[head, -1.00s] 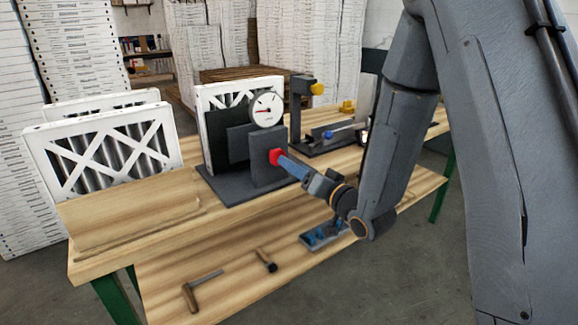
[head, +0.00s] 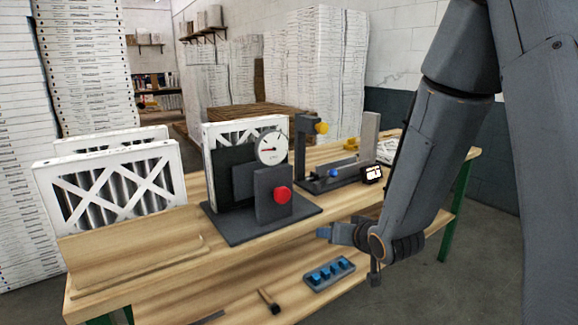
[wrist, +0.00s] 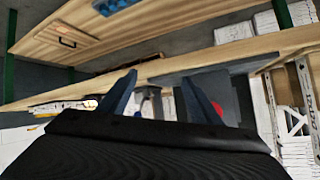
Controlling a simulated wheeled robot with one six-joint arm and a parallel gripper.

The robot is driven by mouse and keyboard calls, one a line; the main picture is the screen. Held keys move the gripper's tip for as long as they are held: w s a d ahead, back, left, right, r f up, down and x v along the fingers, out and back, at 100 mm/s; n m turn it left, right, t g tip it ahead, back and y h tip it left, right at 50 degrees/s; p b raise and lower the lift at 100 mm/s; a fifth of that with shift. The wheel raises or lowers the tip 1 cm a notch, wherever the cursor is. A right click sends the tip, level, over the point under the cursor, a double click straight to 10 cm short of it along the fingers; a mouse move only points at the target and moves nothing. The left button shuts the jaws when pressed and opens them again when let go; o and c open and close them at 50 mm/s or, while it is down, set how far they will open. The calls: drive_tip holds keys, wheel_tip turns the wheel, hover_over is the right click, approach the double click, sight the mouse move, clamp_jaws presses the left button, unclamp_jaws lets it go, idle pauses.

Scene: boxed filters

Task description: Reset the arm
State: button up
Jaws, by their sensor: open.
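My gripper (head: 326,233) is in front of the bench's front edge, to the right of and apart from the red button (head: 282,195). In the wrist view, my gripper (wrist: 158,95) shows two blue-grey fingers spread apart with nothing between them. The red button, partly hidden behind a finger, also shows in the wrist view (wrist: 217,110). The button sits on a dark fixture (head: 262,222) with a round dial gauge (head: 271,147). My arm reaches down from the upper right of the head view.
White framed filters (head: 110,190) stand at the bench's left. A second dark fixture (head: 335,180) with a yellow knob (head: 321,128) stands further right. The lower shelf holds a blue-topped tray (head: 330,273) and a hammer-like tool (head: 268,301). Stacked white boxes stand behind.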

drive_tip(key=s+d+g+h, duration=0.1)
drive_tip(key=s+d+g, duration=0.1)
drive_tip(key=s, duration=0.6)
drive_tip(key=s+d+f+g+h, duration=0.1)
drive_tip(key=s+d+g, duration=0.1)
drive_tip(key=s+g, duration=0.3)
drive_tip(key=s+d+f+g+h, duration=0.1)
drive_tip(key=s+d+g, duration=0.1)
drive_tip(key=s, duration=0.8)
drive_tip(key=shift+s+d+g, duration=0.25)
drive_tip(key=shift+s+g, duration=0.05)
drive_tip(key=shift+g, duration=0.4)
drive_tip(key=w+f+n+t+b, duration=0.2)
drive_tip(key=w+t, duration=0.3)
drive_tip(key=w, duration=0.7)
drive_tip(key=n+t+y+b, duration=0.4)
drive_tip(key=n+t+y, duration=0.1)
drive_tip(key=t+y, duration=0.45)
approach(284, 195)
drive_tip(key=p+x, duration=0.1)
drive_tip(key=x, duration=0.7)
